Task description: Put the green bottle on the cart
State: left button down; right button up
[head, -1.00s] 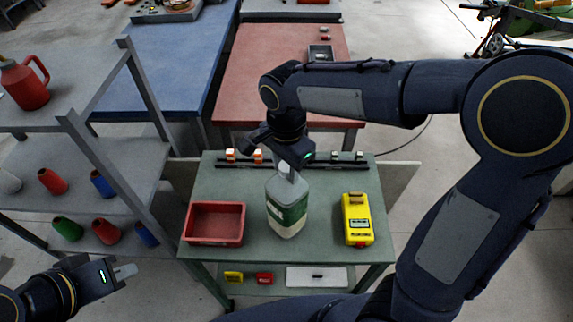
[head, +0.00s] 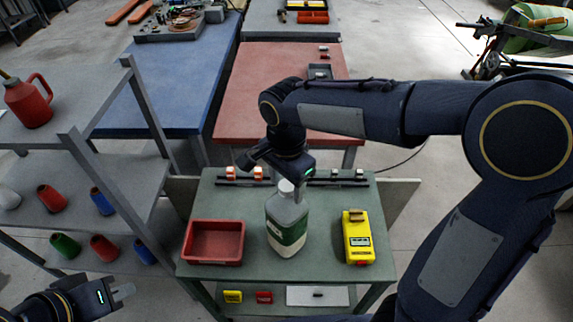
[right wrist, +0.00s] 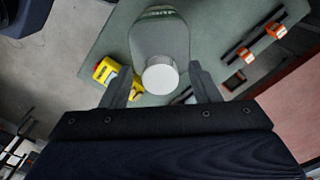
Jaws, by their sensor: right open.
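The green bottle (head: 287,222), a pale jug with a grey-white cap and a green label band, stands upright on the green-topped table (head: 330,255) with a lower shelf, between a red bin and a yellow device. I cannot tell whether this table is the cart. My right gripper (head: 300,186) is at the bottle's cap and hides part of it. In the right wrist view, the open fingers of the right gripper (right wrist: 161,70) lie either side of the bottle's cap (right wrist: 160,75), apart from it. My left gripper (head: 123,291) is at the lower left, away from the bottle; its fingers are unclear.
The red bin (head: 214,257) is left of the bottle and the yellow device (head: 357,238) right of it. A rail with small blocks (head: 258,173) runs behind. A grey shelf rack (head: 80,125) with a red jug (head: 30,103) stands left. A red table (head: 275,75) is beyond.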

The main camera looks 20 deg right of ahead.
notch_tip(320, 180, up, 11)
jog(key=s+d+f+n+t+y, duration=0.2)
jog(key=s+d+f+n, duration=0.2)
jog(key=s, duration=0.4)
jog(key=s+d+f+n+t+y, duration=0.1)
jog(key=s+d+f+n+t, duration=0.2)
jog(key=s+d+f+n, duration=0.2)
jog(key=s+n, duration=0.1)
jog(key=s, duration=0.2)
jog(key=shift+s+n+t+y, duration=0.15)
jog(key=shift+n+t+y, duration=0.15)
jog(key=shift+y, duration=0.1)
jog(key=shift+d+f, duration=0.1)
dwell(0.4)
